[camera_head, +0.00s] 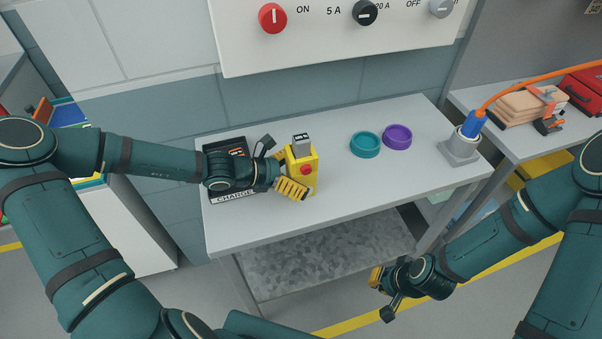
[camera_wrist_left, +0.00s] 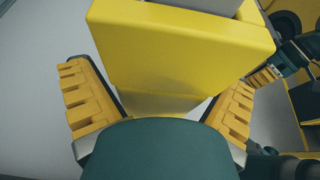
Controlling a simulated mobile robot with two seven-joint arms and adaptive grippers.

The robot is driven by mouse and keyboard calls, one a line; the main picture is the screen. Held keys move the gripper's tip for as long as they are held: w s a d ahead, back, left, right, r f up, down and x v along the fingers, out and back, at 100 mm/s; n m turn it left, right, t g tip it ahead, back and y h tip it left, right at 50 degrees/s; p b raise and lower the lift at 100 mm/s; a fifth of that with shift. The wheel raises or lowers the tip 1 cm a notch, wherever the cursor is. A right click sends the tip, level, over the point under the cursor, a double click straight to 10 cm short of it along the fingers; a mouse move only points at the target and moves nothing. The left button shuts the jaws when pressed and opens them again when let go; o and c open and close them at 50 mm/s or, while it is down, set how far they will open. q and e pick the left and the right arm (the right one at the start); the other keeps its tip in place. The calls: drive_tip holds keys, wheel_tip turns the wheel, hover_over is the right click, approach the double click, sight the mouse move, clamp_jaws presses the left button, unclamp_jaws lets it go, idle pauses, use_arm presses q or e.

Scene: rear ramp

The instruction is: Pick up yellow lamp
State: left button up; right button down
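The yellow lamp (camera_head: 301,178) is a boxy yellow body with a red button on its front and a grey piece on top. It stands upright on the grey workbench (camera_head: 350,202). My left gripper (camera_head: 292,188) is low at the lamp's left front side. In the left wrist view, the lamp (camera_wrist_left: 170,55) is between the two widely spread yellow fingers of this gripper (camera_wrist_left: 160,95). A small gap shows by the right finger; contact on the left is unclear. My right gripper (camera_head: 376,280) hangs in front of the bench, away from the lamp, its fingers mostly hidden.
A black tray labelled CHARGE (camera_head: 234,197) lies left of the lamp, partly under my left arm. A teal ring (camera_head: 366,144), a purple ring (camera_head: 397,136) and a grey socket with a blue plug (camera_head: 461,148) are to the right. The bench's front right is clear.

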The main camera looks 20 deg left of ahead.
use_arm(q)
drive_tip(key=c, duration=1.2)
drive_tip(key=shift+o, duration=0.2)
drive_tip(key=shift+r, duration=0.15)
